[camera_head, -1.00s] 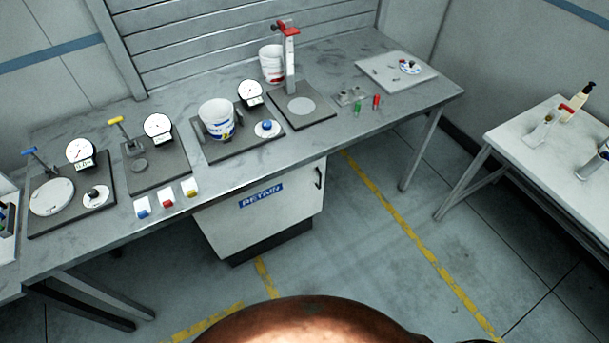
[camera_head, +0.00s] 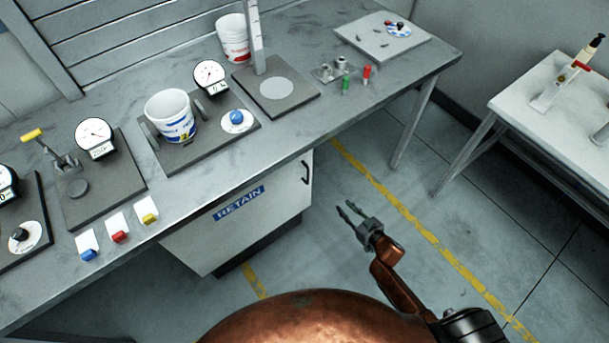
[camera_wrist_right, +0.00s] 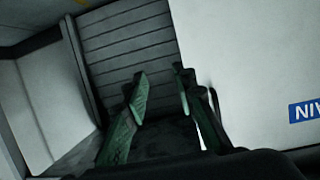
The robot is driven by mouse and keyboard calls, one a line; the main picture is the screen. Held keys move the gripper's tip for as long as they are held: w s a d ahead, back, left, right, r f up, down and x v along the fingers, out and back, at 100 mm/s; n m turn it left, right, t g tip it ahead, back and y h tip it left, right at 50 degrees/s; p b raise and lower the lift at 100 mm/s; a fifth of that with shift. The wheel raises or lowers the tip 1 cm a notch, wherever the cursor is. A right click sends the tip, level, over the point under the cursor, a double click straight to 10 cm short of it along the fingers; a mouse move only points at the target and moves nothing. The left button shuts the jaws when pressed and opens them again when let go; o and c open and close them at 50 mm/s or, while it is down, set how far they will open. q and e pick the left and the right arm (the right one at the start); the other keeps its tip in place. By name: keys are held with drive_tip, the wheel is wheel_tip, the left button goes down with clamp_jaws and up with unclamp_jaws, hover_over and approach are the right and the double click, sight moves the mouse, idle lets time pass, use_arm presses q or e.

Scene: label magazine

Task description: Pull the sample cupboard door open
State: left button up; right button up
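The sample cupboard (camera_head: 240,222) is a white box under the bench with a blue RETAIN label (camera_head: 239,203) on its door. A dark vertical handle (camera_head: 306,173) sits near the door's right edge. The door looks shut. My right gripper (camera_head: 348,208) is open and empty, to the right of the handle and apart from it. In the right wrist view the open fingers (camera_wrist_right: 162,85) show beside the white door (camera_wrist_right: 250,60), with part of the label (camera_wrist_right: 306,109) at the right. My left gripper is out of view.
The grey bench (camera_head: 200,195) overhangs the cupboard and carries gauges, a white tub (camera_head: 172,118) and coloured samples. A bench leg (camera_head: 412,122) stands beyond my right gripper. A white side table (camera_head: 545,105) is at the right. The floor before the cupboard is clear.

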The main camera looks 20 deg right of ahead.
sight(308, 173)
drive_tip(key=w+a+r+n+t+y+b, duration=0.1)
drive_tip(key=w+a+r+n+y+b, duration=0.2)
drive_tip(key=r, duration=0.4)
drive_tip(key=w+a+r+t+y, duration=0.1)
drive_tip(key=w+a+r+y, duration=0.1)
drive_tip(key=a+r, duration=0.4)
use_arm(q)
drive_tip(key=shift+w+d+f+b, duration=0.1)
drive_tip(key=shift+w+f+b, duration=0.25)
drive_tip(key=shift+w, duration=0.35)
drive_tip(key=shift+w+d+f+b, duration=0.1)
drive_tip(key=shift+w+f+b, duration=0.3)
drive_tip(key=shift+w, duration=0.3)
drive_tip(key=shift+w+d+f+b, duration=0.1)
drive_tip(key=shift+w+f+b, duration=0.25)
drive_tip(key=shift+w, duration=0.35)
use_arm(e)
drive_tip(key=shift+r+x, duration=0.2)
drive_tip(key=shift+x, duration=1.1)
drive_tip(key=shift+r+x, duration=0.15)
drive_tip(key=shift+x, duration=1.15)
drive_tip(key=shift+r+x, duration=0.2)
drive_tip(key=shift+x, duration=1.05)
drive_tip(key=shift+w+d, duration=0.1)
drive_tip(key=shift+d, duration=0.05)
clamp_jaws()
